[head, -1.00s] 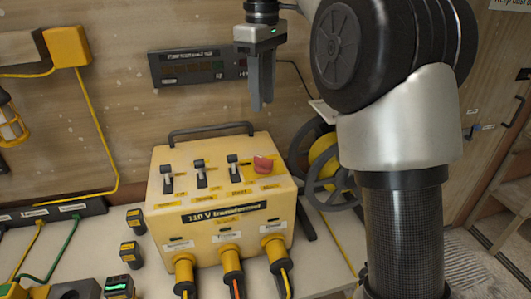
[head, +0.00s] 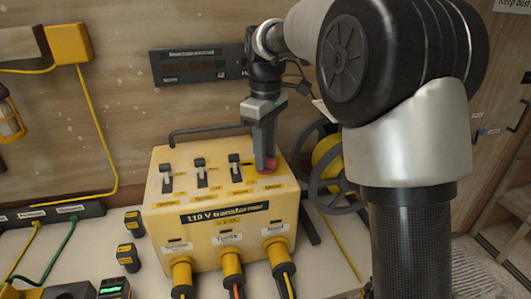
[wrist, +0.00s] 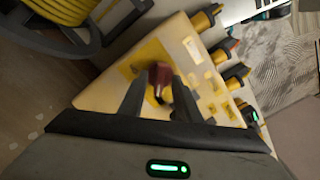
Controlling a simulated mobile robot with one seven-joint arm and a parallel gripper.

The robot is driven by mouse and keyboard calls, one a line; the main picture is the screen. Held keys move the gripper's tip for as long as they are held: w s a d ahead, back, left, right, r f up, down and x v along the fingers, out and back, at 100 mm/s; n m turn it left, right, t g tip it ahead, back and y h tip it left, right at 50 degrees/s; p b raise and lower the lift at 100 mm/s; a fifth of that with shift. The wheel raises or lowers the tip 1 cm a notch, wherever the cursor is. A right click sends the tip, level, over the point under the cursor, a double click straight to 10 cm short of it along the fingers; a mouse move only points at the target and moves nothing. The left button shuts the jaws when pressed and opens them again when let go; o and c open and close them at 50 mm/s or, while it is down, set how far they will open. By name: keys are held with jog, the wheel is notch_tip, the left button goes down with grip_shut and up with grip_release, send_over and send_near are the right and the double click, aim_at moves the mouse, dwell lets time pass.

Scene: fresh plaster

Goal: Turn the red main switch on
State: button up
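The red main switch (head: 269,166) is a rotary knob at the right end of the sloping top of the yellow transformer box (head: 225,235). My gripper (head: 264,168) is above it, pointing down, with its fingertips at the knob and partly hiding it. In the wrist view, the red knob (wrist: 160,77) shows between the two finger ends of my gripper (wrist: 158,82). The fingers stand apart, one on each side of the knob, with a small gap visible. Whether either finger touches the knob is hard to tell.
Several black toggle switches (head: 200,172) stand left of the knob. A dark carry handle (head: 210,129) runs behind the box top. Plugs with cables (head: 232,263) leave the front. A cable reel (head: 327,160) stands close on the right.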

grip_shut()
dwell(0.3)
jog(key=m+p, duration=0.2)
jog(key=shift+r+m, duration=0.15)
jog(key=shift+m, duration=0.25)
jog(key=m+p, duration=0.2)
jog(key=m, duration=0.1)
jog(key=shift+m, duration=0.4)
jog(key=m+p, duration=0.2)
jog(key=m, duration=0.3)
jog(key=m+p, duration=0.2)
jog(key=m, duration=0.4)
jog(key=shift+m, duration=0.3)
